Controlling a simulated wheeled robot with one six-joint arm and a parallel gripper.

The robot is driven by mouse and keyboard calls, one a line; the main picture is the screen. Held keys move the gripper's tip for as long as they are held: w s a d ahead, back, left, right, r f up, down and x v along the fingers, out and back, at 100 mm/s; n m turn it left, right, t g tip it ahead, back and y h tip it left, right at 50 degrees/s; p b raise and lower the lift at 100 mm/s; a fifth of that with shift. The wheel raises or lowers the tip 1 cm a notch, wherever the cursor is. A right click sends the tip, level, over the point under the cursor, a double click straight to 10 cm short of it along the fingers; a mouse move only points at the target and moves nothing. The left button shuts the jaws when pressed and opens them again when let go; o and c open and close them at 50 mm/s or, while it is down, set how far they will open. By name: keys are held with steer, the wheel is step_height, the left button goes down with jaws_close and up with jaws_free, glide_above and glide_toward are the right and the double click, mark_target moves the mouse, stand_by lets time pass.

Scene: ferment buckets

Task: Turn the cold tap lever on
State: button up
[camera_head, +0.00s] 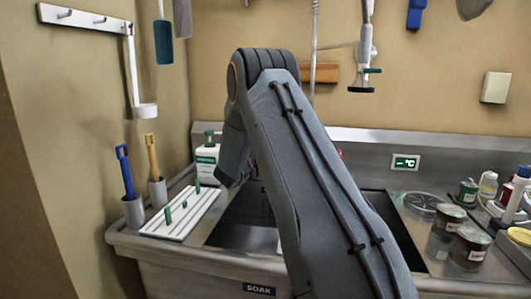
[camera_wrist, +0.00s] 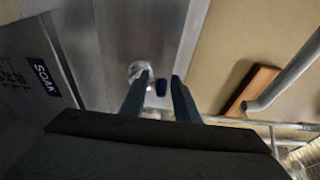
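In the wrist view, a small dark blue piece (camera_wrist: 162,88), which looks like the cold tap lever, shows between my gripper's fingers. Its exact angle is too small to tell. A round chrome fitting (camera_wrist: 138,70) is just left of it, partly behind the left finger. My gripper (camera_wrist: 160,76) is open, with its two dark fingers apart on either side of the blue piece. I cannot tell whether either finger touches it. In the head view my arm hides the taps and the gripper's fingertips.
A white rack (camera_head: 170,222) and bottle (camera_head: 207,158) stand left; jars (camera_head: 468,248) stand right. A hanging spray head (camera_head: 364,82) and a wooden block (camera_wrist: 252,90) are near the back wall.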

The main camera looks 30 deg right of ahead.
steer(key=shift+a, duration=0.1)
steer(key=b+v, duration=0.1)
steer(key=v, duration=0.6)
steer(key=shift+s+a+b, duration=0.25)
steer(key=shift+b, duration=0.05)
steer(key=shift+c, duration=0.4)
